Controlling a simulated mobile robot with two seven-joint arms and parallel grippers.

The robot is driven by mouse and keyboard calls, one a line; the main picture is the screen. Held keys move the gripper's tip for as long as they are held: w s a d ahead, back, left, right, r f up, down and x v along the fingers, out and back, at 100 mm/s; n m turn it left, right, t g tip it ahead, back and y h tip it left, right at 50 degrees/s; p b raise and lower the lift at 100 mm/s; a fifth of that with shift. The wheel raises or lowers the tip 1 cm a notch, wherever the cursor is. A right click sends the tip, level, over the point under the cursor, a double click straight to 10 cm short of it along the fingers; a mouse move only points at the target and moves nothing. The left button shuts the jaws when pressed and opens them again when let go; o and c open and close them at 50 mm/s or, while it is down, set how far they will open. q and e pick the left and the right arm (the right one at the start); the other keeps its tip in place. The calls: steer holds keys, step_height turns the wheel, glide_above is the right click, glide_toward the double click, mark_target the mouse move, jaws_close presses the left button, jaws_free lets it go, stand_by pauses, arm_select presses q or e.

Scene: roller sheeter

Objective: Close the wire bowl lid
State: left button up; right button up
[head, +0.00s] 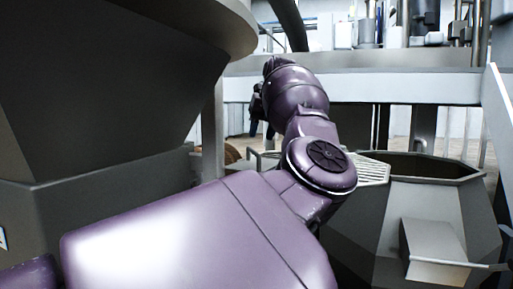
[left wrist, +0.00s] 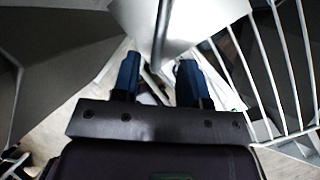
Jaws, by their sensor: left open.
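A grey many-sided bowl (head: 395,215) stands at the right in the head view, its dark top open. A pale slatted wire lid (head: 372,170) shows beside the bowl's rim, partly hidden behind my left arm. My left gripper (head: 262,122) is small and dark at the far end of the purple arm, left of the bowl and lid, mostly hidden by the wrist. In the left wrist view the gripper (left wrist: 158,82) has its two blue fingers apart, with nothing clearly held. Light wire bars (left wrist: 265,70) run to its right there; I cannot tell if they belong to the lid. My right gripper is out of view.
A large dark machine body (head: 110,85) fills the left of the head view. A white horizontal beam (head: 400,88) crosses behind the bowl. A grey box (head: 435,248) sticks out from the bowl's front. A metal rod (left wrist: 160,35) rises ahead of the fingers.

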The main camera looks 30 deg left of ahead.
mark_target(255, 151)
arm_select(q)
steer(key=shift+x, duration=2.65)
jaws_close()
